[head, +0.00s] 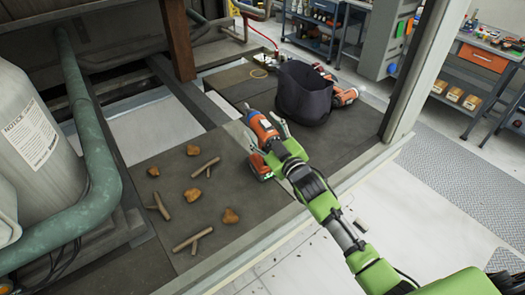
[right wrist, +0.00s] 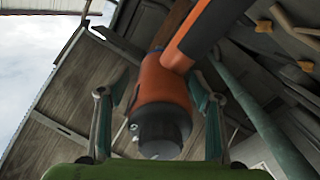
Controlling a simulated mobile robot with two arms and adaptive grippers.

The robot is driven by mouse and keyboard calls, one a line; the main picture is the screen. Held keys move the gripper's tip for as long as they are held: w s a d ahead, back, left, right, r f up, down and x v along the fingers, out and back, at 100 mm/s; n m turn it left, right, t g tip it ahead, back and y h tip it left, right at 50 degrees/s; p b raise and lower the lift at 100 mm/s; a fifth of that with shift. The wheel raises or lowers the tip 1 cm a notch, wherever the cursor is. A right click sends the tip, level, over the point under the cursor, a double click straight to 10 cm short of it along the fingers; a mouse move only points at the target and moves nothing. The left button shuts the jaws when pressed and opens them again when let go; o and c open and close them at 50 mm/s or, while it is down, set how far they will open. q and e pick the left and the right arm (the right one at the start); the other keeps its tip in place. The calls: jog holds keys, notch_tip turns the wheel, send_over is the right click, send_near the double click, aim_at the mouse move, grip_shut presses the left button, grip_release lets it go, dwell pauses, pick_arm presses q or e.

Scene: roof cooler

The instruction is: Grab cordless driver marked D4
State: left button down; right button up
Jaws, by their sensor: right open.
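An orange and grey cordless driver (head: 262,128) lies on the dark mat of the raised deck; its battery end (head: 262,168) points toward the near side. No D4 mark is readable. My right gripper (head: 269,139) is at the driver, with its fingers open. In the right wrist view the driver's orange body (right wrist: 163,80) and dark round end sit between the two spread fingers, with a gap visible at the left one. I cannot tell whether the right finger touches. My left gripper is not in view. More orange tools (head: 346,97) lie beside a dark bag.
The dark bag (head: 303,93) stands just behind the driver. Sticks (head: 193,239) and brown lumps (head: 194,150) lie on the mat to the left. A grey post (head: 415,70) rises at right, and a green pipe (head: 88,140) runs at left.

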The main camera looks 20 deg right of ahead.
jog(key=shift+w, duration=0.15)
grip_shut()
jog(key=shift+r, duration=0.3)
jog(key=shift+w+r, duration=0.1)
